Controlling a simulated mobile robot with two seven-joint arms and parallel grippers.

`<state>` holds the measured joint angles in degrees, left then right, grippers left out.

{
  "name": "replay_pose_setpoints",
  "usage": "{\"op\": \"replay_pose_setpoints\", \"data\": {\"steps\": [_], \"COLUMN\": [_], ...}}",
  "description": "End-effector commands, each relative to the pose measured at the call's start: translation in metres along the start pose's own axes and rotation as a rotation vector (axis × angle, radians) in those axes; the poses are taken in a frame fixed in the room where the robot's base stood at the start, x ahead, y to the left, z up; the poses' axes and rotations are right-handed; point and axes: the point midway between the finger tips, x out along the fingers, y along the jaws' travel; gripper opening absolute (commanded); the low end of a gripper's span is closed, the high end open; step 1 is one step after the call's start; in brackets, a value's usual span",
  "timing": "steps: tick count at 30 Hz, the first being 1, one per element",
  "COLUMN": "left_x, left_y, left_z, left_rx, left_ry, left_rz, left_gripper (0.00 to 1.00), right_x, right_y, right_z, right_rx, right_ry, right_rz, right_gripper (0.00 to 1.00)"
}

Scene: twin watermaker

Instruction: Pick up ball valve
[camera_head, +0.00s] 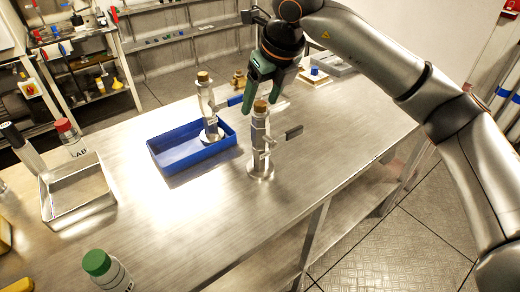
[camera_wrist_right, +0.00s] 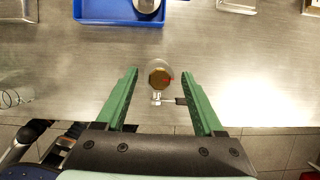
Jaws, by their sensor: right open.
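One ball valve (camera_head: 258,155) stands upright on the metal table, right of the blue tray. It is a silver metal body with a round base, a brown cap and a dark side handle. A second, similar valve (camera_head: 207,108) with a blue handle stands in the blue tray (camera_head: 165,165). My green right gripper (camera_head: 263,103) is open and points down just above and behind the table valve's cap. In the right wrist view the cap (camera_wrist_right: 160,78) shows between the tips of the open right gripper (camera_wrist_right: 160,72); contact cannot be told. My left gripper is not in view.
A metal tray (camera_head: 75,208), a red-capped bottle (camera_head: 70,138) and a green-capped bottle (camera_head: 108,272) are at the left. A white block with a blue piece (camera_head: 315,76) and a grey tray (camera_head: 335,62) lie at the back right. The table right of the valve is clear.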

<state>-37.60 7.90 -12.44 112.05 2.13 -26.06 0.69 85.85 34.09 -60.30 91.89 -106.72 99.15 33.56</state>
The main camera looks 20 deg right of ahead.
Motion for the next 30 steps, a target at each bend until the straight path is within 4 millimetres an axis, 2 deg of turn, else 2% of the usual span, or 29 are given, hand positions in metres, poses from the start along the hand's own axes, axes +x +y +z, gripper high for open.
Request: {"op": "replay_pose_setpoints", "data": {"steps": [5,12,21,23,30], "left_x": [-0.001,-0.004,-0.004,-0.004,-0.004], "left_y": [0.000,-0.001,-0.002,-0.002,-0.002], "left_z": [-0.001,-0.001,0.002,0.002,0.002], "left_rx": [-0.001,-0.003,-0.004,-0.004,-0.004], "left_ry": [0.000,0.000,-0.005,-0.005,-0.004], "left_rz": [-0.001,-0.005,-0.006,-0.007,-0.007], "left_gripper": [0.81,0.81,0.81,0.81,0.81], "right_x": [0.015,0.049,0.056,0.056,0.055], "right_y": [0.000,0.000,0.000,0.000,0.000], "right_z": [-0.003,-0.006,-0.005,-0.005,-0.005], "right_rx": [0.000,0.000,-0.001,-0.001,0.000], "right_ry": [0.003,0.002,-0.001,-0.001,-0.001], "right_rz": [0.000,0.002,0.001,0.001,0.001], "right_gripper": [0.70,0.70,0.70,0.65,0.38]}}
